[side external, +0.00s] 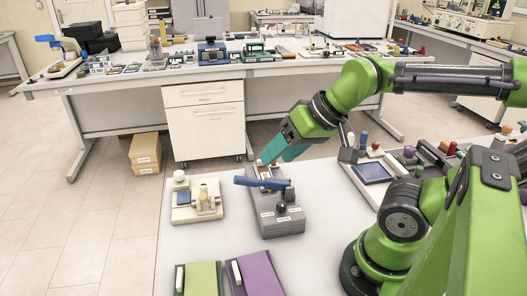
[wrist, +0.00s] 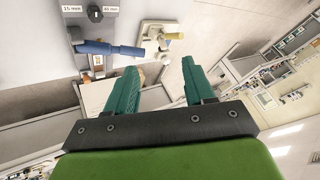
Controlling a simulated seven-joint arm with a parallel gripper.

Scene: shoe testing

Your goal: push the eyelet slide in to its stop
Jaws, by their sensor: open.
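A grey fixture (side external: 285,226) with white labels stands on the white table; a blue bar (side external: 262,182) lies across it and a dark knob (side external: 282,208) sits on it. At its far end is a small framed part with a light and orange face (wrist: 98,62). I cannot tell for certain which part is the eyelet slide. The blue bar also shows in the wrist view (wrist: 108,48). My gripper (wrist: 159,68) has teal fingers spread apart with nothing between them. In the side view my gripper (side external: 272,157) is just above the fixture's far end; contact cannot be told.
A cream fixture (side external: 183,213) with a blue pad and yellow part stands left of the grey one. Green (side external: 202,279) and purple (side external: 262,275) blocks lie at the front. A blue-topped device (side external: 372,173) and other items are to the right. White table is bare between them.

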